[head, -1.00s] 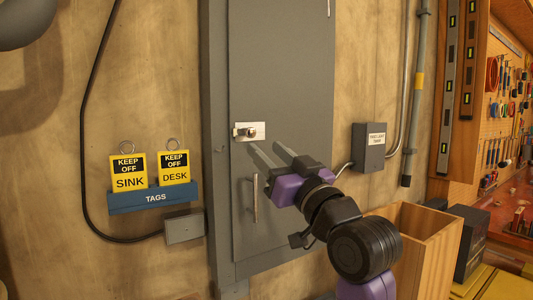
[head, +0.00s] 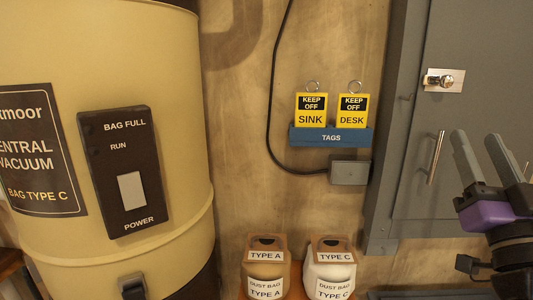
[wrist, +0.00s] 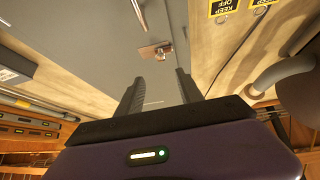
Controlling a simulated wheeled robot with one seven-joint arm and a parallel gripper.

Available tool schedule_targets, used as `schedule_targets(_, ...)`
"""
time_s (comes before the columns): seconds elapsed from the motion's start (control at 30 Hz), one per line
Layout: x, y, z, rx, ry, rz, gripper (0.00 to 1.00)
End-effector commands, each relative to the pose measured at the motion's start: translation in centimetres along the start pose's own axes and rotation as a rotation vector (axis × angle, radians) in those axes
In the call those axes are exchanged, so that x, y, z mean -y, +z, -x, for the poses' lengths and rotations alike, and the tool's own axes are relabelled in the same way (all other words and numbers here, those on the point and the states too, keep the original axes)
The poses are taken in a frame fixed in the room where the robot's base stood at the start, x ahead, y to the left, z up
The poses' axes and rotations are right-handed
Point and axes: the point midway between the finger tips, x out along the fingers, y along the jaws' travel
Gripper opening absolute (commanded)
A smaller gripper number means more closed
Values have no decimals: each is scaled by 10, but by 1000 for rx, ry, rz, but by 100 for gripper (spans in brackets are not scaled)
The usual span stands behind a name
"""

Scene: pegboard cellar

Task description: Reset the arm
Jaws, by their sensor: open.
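My gripper (head: 487,158) is at the right edge of the head view, in front of the grey metal cabinet (head: 475,60). Its two fingers are spread apart with nothing between them. In the wrist view the open fingers (wrist: 158,92) point toward the cabinet door (wrist: 110,60), with the latch plate (wrist: 155,50) beyond them. The cabinet door looks shut. Its latch with a round knob (head: 443,81) and its bar handle (head: 436,158) are clear of the fingers. The rest of my arm is cut off by the head view's right edge.
A large cream vacuum drum (head: 180,120) with a dark switch panel (head: 124,172) stands at left. Yellow SINK (head: 311,110) and DESK (head: 352,111) tags sit in a blue holder (head: 331,137). Dust bags type A (head: 266,268) and type C (head: 330,268) stand below.

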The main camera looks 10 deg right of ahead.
Motion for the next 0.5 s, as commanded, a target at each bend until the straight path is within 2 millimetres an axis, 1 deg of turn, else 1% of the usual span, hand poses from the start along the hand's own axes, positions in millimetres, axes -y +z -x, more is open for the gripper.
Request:
schedule_targets(0.03,5,18,17,25,0,-7,44)
schedule_targets(0.17,17,50,59,66,-4,-17,44)
schedule_targets(0.2,21,59,72,81,-6,-19,44)
schedule_targets(0.37,38,91,129,150,-26,-25,44)
schedule_targets(0.4,41,97,144,169,-32,-26,44)
schedule_targets(0.47,48,107,166,200,-44,-26,44)
schedule_targets(0.5,51,112,182,221,-52,-26,44)
